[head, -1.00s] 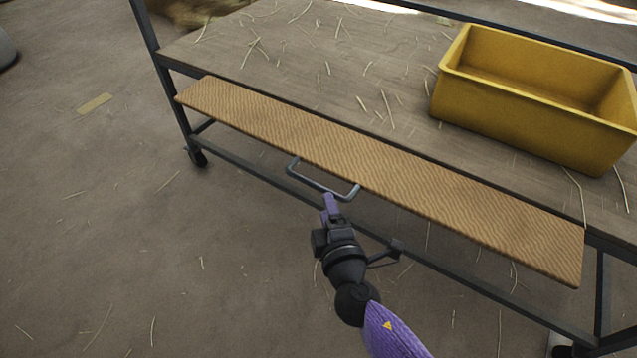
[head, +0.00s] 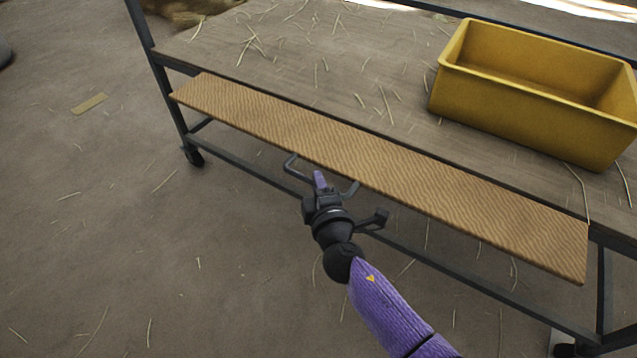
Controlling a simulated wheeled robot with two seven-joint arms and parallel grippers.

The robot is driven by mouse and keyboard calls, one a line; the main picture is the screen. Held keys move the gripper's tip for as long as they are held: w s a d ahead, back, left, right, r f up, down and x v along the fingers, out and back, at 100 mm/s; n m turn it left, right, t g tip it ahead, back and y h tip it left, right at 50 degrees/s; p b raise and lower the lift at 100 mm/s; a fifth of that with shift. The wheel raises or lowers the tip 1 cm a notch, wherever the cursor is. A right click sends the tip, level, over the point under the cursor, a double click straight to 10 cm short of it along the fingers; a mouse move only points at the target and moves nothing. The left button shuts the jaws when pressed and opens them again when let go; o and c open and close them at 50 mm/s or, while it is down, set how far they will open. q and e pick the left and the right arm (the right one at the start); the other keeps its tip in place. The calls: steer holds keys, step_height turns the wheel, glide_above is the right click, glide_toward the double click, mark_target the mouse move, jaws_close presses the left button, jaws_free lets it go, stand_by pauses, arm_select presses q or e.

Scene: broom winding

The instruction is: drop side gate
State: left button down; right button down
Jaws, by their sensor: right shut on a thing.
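The side gate (head: 400,174) is a long, tan, ribbed panel along the near side of the cart. It is tipped outward, with its broad face up and its lower edge toward me. A grey bar handle (head: 290,163) sticks out from the middle of that edge. My right gripper (head: 319,181) is at the handle and shut on it. The gripper hides the middle of the handle bar, so the exact grip is hard to see. My left gripper is not in view.
The cart has a worn wooden deck (head: 300,62) with straw on it and a dark metal frame (head: 240,163) on casters. A yellow bin (head: 520,115) stands on the deck at the right. The floor to the left and in front is open, with scattered straw.

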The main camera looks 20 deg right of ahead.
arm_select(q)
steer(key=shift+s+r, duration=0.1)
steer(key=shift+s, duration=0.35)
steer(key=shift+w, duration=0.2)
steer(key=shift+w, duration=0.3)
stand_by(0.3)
